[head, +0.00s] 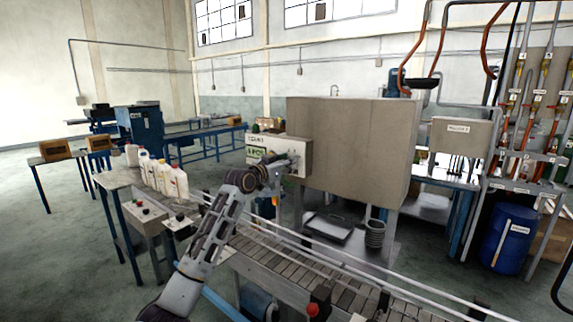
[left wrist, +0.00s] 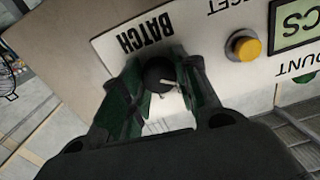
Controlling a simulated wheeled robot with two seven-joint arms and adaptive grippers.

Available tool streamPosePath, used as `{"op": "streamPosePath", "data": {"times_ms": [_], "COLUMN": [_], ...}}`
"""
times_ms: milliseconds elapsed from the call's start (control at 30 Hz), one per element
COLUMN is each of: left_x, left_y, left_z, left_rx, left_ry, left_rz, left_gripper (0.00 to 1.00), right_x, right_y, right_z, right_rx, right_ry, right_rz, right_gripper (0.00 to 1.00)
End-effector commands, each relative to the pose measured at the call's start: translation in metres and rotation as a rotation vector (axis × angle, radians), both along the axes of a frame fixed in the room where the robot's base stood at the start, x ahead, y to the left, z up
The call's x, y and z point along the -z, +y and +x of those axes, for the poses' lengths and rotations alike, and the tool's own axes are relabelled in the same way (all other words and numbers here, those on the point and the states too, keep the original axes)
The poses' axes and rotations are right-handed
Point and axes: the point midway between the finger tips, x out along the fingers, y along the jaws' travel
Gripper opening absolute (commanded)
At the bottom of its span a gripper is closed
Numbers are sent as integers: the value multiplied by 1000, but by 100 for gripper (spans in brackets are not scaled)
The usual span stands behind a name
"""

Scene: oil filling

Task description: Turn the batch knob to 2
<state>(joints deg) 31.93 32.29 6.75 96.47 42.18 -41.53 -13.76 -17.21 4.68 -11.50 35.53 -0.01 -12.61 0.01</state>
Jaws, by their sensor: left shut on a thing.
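The batch knob (left wrist: 158,72) is a round black knob with a pale pointer mark, on the white panel face below the upside-down word BATCH (left wrist: 140,35) in the left wrist view. My left gripper (left wrist: 162,84) has its dark green fingers on both sides of the knob and is shut on it. In the head view my left gripper (head: 290,168) reaches the right part of the control box (head: 300,149) and covers the knob. The numbers around the knob cannot be read. My right gripper is not in view.
A yellow button (left wrist: 243,47) and a green display (left wrist: 296,22) are on the same panel. A big grey-brown tank (head: 350,145) stands behind it. Several bottles (head: 165,172) stand on the left table.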

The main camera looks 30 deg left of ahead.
Motion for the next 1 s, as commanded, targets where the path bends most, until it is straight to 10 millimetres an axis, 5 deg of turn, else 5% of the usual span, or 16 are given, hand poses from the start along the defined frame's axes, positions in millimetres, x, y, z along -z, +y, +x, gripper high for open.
{"op": "streamPosePath", "data": {"times_ms": [1000], "left_x": [0], "left_y": [-2], "left_z": [0], "left_rx": [0], "left_ry": [-46], "left_rz": [582], "left_gripper": [7], "right_x": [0], "right_y": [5], "right_z": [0], "right_rx": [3], "right_ry": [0], "right_rz": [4], "right_gripper": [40]}}
